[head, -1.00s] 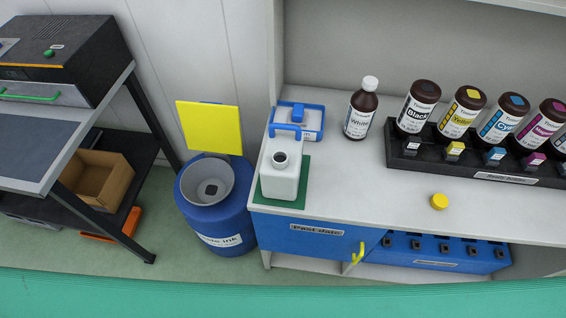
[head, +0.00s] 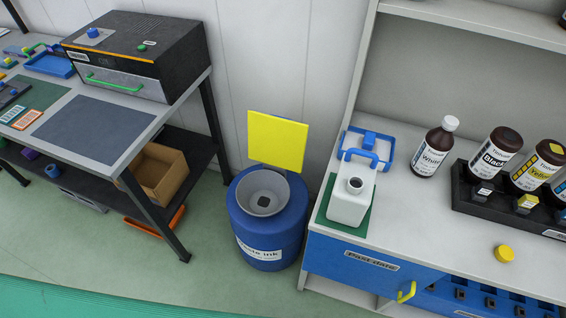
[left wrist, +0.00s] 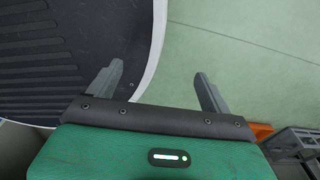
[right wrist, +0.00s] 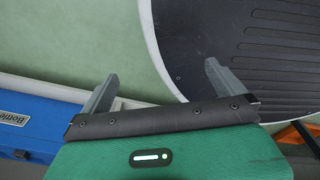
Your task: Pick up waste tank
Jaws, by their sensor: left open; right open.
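My right gripper (right wrist: 158,80) is open and empty above the floor. Neither gripper shows in the head view, and both are away from the jug.
A blue waste ink barrel (head: 268,245) with a raised yellow lid (head: 277,141) stands left of the counter. A blue-framed white box (head: 366,148) sits behind the jug. A white-ink bottle (head: 435,148), a black bottle rack (head: 462,196) and a yellow cap (head: 504,253) are on the counter to the right.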

